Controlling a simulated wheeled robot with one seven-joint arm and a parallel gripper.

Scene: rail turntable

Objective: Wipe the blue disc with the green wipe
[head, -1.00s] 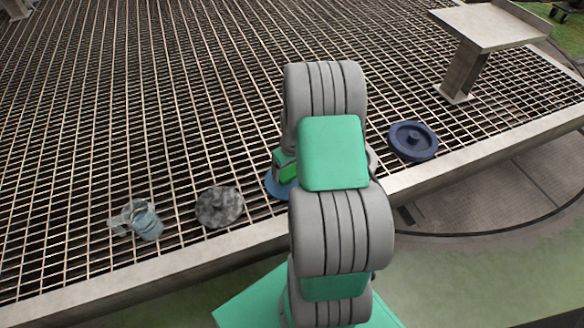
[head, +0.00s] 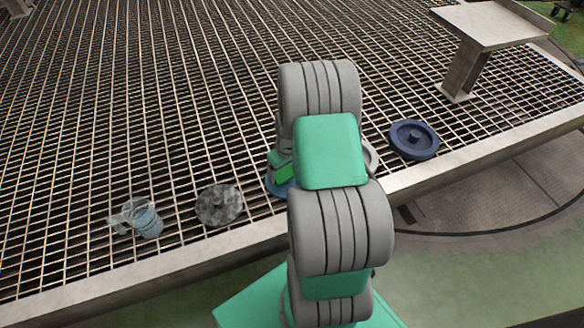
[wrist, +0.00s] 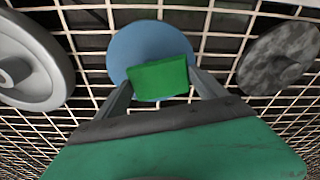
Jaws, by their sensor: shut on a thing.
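The light blue disc (wrist: 150,42) lies flat on the grating, and the green wipe (wrist: 158,78) overlaps its near part in the wrist view. My gripper (wrist: 160,86) is shut on the green wipe, with one finger on each side of it. Whether the wipe touches the disc or is just above it, I cannot tell. In the head view, a sliver of the blue disc (head: 277,187) and part of the green wipe (head: 285,173) show left of my arm, which hides the rest.
A mottled grey disc (head: 219,205) and a clear mug (head: 146,222) stand to the left. A pale grey disc (wrist: 30,65) is mostly behind my arm. A dark navy disc (head: 414,140) and a raised metal platform (head: 490,25) are right. The grating's front rim (head: 130,272) runs nearby.

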